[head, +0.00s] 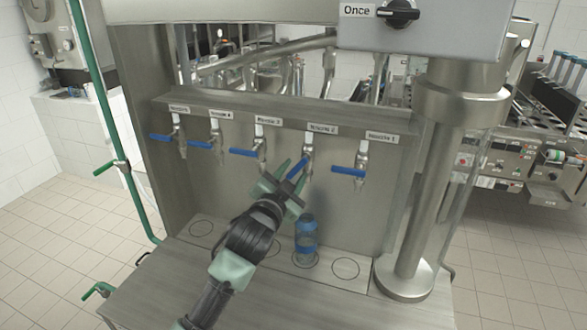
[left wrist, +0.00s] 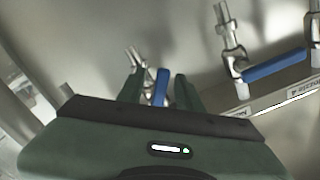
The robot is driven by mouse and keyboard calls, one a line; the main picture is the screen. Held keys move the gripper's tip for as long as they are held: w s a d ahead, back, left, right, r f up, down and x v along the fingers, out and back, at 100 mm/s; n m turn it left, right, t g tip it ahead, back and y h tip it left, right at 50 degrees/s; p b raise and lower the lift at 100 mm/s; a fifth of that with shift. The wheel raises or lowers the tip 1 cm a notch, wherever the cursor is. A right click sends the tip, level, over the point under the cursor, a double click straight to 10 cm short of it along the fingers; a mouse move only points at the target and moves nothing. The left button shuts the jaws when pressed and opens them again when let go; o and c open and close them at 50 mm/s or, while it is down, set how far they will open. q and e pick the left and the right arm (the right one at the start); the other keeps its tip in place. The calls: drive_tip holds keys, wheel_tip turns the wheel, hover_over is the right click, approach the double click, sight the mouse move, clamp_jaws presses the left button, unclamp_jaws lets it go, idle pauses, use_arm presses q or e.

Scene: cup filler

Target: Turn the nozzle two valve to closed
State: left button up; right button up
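The nozzle two valve (head: 309,152) is on the steel back panel under the label Nozzle 2 (head: 322,129). Its blue handle (left wrist: 162,86) points out toward my left gripper, unlike the neighbouring handles, which lie sideways to the left. My left gripper (head: 292,172) is at this handle, with one finger on each side. In the left wrist view the fingers of the gripper (left wrist: 160,90) are apart, and a narrow gap shows on each side of the handle. My right gripper is not in view.
A blue bottle (head: 306,238) stands upright on the counter below nozzle two, close to my left gripper. The nozzle one handle (head: 347,171) is to the right and the nozzle three handle (head: 244,152) to the left. A thick steel column (head: 422,180) stands at the right.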

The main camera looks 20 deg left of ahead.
use_arm(q)
drive_tip(key=shift+s+r, duration=0.15)
drive_tip(key=shift+s, duration=0.05)
clamp_jaws()
drive_tip(key=shift+a+m, duration=0.1)
drive_tip(key=shift+m, duration=0.2)
drive_tip(key=m, duration=0.2)
drive_tip(key=a+r+m, duration=0.1)
drive_tip(key=m, duration=0.1)
drive_tip(key=shift+r+m, duration=0.2)
drive_tip(key=shift+m, duration=0.1)
drive_tip(key=m, duration=0.1)
drive_tip(key=r+m, duration=0.1)
drive_tip(key=m, duration=0.3)
drive_tip(key=shift+w+a+r, duration=0.1)
drive_tip(key=shift+a+r, duration=0.15)
drive_tip(key=shift+r, duration=0.15)
drive_tip(key=shift+r+m, duration=0.1)
drive_tip(key=shift+m, duration=0.3)
unclamp_jaws()
